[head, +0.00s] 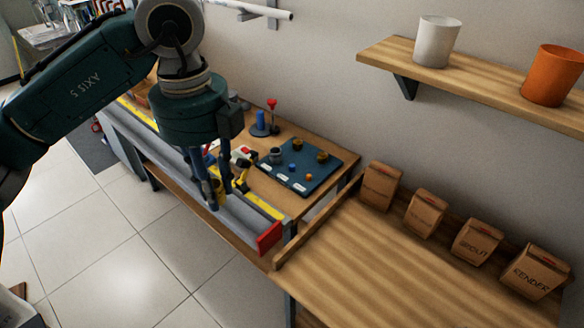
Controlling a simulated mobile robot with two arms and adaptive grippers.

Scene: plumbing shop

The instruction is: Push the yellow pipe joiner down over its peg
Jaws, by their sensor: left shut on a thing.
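My left gripper (214,196) hangs pointing down over the front of the workbench, left of the dark blue peg board (318,178). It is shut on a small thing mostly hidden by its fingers. A bit of yellow shows at the fingertips, which looks like the yellow pipe joiner, but its outline is unclear. The board lies flat and carries a grey ring-shaped piece (276,155), two brownish pieces (323,156), small blue pegs (292,167) and an orange one (309,177). White labels line its front edge. The gripper is apart from the board. My right gripper is not in view.
A long grey rail with a red end (268,238) runs along the bench's front edge. A yellow and black tool (241,178) stands beside the gripper. A blue cylinder (260,119) and red-topped item (272,103) stand behind.

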